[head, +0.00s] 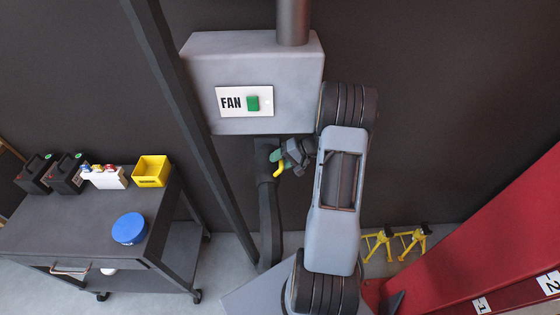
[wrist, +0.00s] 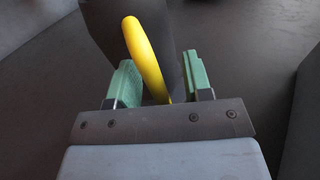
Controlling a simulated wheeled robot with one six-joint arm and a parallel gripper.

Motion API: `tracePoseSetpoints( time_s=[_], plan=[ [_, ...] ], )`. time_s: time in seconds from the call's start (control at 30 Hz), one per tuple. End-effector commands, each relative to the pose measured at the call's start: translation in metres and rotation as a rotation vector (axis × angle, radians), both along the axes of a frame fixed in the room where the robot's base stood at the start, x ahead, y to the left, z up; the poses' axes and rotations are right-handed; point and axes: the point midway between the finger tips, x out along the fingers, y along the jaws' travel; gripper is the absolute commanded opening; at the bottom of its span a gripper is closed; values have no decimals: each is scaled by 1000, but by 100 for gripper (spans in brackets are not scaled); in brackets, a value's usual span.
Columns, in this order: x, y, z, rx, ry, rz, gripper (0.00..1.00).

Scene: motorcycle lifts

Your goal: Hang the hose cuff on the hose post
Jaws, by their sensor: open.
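A dark hose (head: 269,212) hangs below the grey fan box. Its thicker upper part (head: 265,163) looks like the hose cuff, and a curved yellow handle (head: 279,170) stands out from it. My gripper (head: 277,158) is at the handle, just below the box. In the wrist view the green fingers are open, with the yellow handle (wrist: 147,58) between them, nearer the left finger. A gap shows on the right side, and contact on the left is unclear. The dark cuff lies behind the handle (wrist: 165,25). I cannot pick out the hose post for certain.
The fan box (head: 200,90) with a green button is right above my gripper. A dark slanted beam (head: 190,125) stands left of the hose. A dark cart (head: 75,225) carries a yellow bin (head: 151,171) and a blue disc. Yellow stands (head: 378,245) and a red lift (head: 480,235) are at right.

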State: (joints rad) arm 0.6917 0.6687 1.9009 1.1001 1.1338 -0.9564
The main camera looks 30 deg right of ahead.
Motion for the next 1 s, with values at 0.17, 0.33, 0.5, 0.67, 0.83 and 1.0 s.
tracePoseSetpoints(
  time_s=[0.17,0.33,0.5,0.67,0.83,1.0],
  plan=[
    [-1,-2,1,0,-1,-1,46],
    [-9,-17,12,-3,-3,-4,46],
    [-24,-40,32,-3,-3,-4,46],
    [-37,-62,50,-3,-2,-1,46],
    [-49,-81,66,-2,-1,-1,46],
    [-56,-92,76,0,-1,1,46]
  ],
)
